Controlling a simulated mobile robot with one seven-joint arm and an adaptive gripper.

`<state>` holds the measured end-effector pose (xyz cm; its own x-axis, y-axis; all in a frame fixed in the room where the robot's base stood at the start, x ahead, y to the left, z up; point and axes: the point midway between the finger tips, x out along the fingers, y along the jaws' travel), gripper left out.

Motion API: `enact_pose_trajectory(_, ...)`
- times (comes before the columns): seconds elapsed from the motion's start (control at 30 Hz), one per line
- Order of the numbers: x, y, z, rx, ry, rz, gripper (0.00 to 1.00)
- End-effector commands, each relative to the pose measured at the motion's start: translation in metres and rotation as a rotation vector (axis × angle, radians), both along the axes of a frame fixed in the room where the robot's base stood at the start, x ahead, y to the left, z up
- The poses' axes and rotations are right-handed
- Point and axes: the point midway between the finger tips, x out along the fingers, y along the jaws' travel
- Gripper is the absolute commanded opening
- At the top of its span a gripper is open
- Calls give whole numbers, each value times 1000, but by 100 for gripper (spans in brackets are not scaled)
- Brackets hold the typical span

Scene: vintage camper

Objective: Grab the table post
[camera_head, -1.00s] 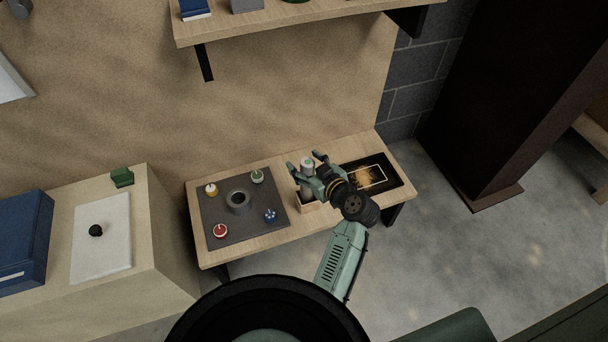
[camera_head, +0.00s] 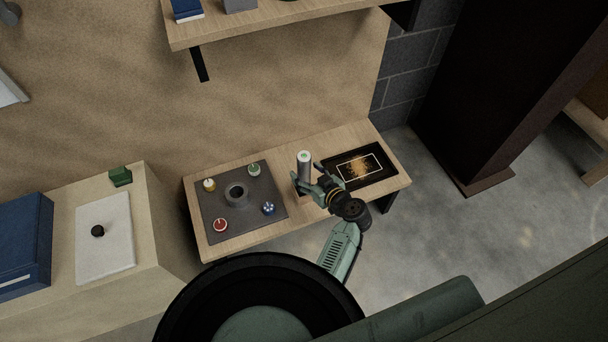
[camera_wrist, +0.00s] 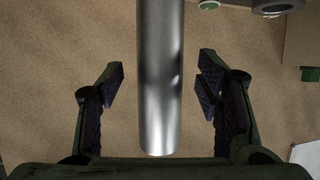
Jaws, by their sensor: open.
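In the wrist view the post (camera_wrist: 160,70) runs down the middle of the picture, between my two fingers. My gripper (camera_head: 307,173) is open around the post, one finger on each side. Clear gaps show between the post and both fingers (camera_wrist: 158,85), so nothing is clasped. The post's lower end is partly hidden by my gripper in the head view.
On the table (camera_head: 325,147), a dark board (camera_head: 225,220) with several small coloured pieces lies left, a black framed panel (camera_head: 372,180) right. A counter with a blue box (camera_head: 22,232) stands left. A wooden shelf (camera_head: 260,28) hangs above; a dark column (camera_head: 480,90) stands right.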

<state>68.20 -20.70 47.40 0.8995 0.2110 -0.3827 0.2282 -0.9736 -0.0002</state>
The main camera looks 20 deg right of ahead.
Motion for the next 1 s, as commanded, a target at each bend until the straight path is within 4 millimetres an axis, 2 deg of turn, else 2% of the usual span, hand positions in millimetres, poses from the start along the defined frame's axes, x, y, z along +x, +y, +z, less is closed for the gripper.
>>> enact_pose_trajectory(0.1, 14, 3, -4, 0, 0, 1, 59)
enact_pose_trajectory(0.2, 20, 5, -8, 0, 0, 1, 59)
enact_pose_trajectory(0.43, 21, 5, -9, 0, 0, 0, 59)
enact_pose_trajectory(1.0, 21, 5, -9, 0, 0, 0, 21)
